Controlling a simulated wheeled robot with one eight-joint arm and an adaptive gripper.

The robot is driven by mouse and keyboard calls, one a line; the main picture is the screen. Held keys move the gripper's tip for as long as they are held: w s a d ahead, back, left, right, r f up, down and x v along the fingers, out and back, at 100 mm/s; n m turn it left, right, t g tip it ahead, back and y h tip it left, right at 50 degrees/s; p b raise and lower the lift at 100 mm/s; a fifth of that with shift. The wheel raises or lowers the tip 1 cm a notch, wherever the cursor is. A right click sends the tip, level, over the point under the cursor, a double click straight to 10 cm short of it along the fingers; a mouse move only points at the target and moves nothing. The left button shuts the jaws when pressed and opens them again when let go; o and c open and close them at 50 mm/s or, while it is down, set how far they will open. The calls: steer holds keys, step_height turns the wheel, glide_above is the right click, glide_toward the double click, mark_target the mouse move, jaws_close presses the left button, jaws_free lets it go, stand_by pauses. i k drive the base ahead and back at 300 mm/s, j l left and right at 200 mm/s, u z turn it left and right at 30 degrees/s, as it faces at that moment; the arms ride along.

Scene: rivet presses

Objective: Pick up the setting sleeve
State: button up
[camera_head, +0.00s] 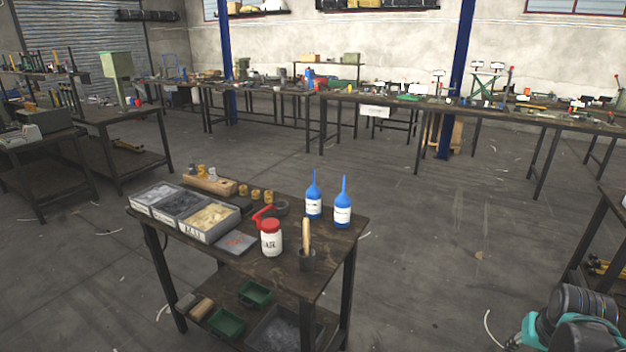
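I cannot tell for sure which thing is the setting sleeve. Several small brass-coloured cylinders (255,194) stand in a row near the back edge of the near workbench (325,243). A wooden block (209,185) left of them has small brass and pale pieces on or behind it. A dark round piece (281,208) lies right of the cylinders. My gripper is not in view. Dark and teal parts of what looks like my own arm show at the lower right, away from the workbench.
The near workbench also holds grey bins (207,221), a red-lidded jar (271,240), two blue-topped bottles (343,205), a wooden-handled tool in a dark cup (306,260) and a flat grey plate (236,242). Its lower shelf holds green trays (226,322). Floor to its right is mostly clear.

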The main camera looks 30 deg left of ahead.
mark_target(256, 194)
steer(key=i+u, duration=0.2)
steer(key=i, duration=0.2)
steer(key=i+l+u, duration=0.15)
steer(key=i, duration=0.3)
steer(key=i+l+u, duration=0.2)
steer(key=i, duration=0.2)
steer(key=i+l+u, duration=0.15)
steer(key=i, duration=0.25)
steer(key=i+l+u, duration=0.15)
steer(key=u, duration=0.25)
steer(key=i+l+u, duration=0.25)
steer(key=u, duration=0.2)
steer(key=i+l+u, duration=0.2)
steer(key=l+u, duration=0.2)
steer(key=i+l+u, duration=0.15)
steer(key=l+u, duration=0.15)
steer(key=u, duration=0.15)
steer(key=l+u, duration=0.4)
steer(key=i+l+u, duration=0.15)
steer(key=l+u, duration=0.65)
steer(key=i+l, duration=0.05)
steer(key=l, duration=0.05)
